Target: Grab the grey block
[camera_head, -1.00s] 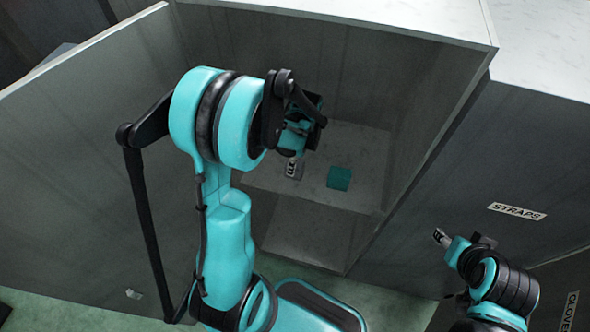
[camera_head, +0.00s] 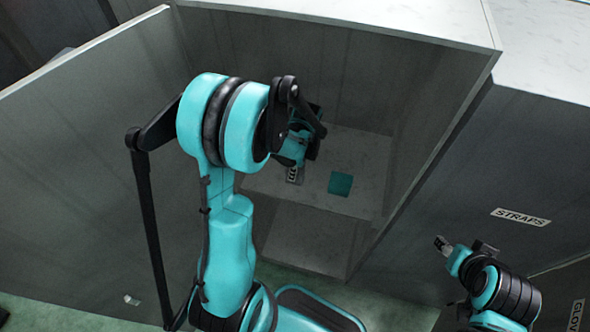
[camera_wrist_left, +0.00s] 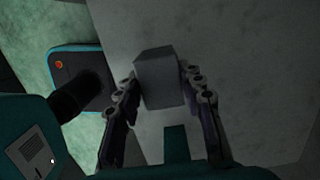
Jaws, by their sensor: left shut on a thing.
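The grey block (camera_wrist_left: 158,78) is between the two fingers of my left gripper (camera_wrist_left: 160,85) in the left wrist view, and the gripper is shut on it. In the head view my left gripper (camera_head: 294,172) is inside the open cabinet, over its pale shelf (camera_head: 310,193). The grey block cannot be made out clearly there. Whether it touches the shelf is unclear. My right gripper (camera_head: 441,244) is outside the cabinet at the lower right, too small to tell whether its fingers are open.

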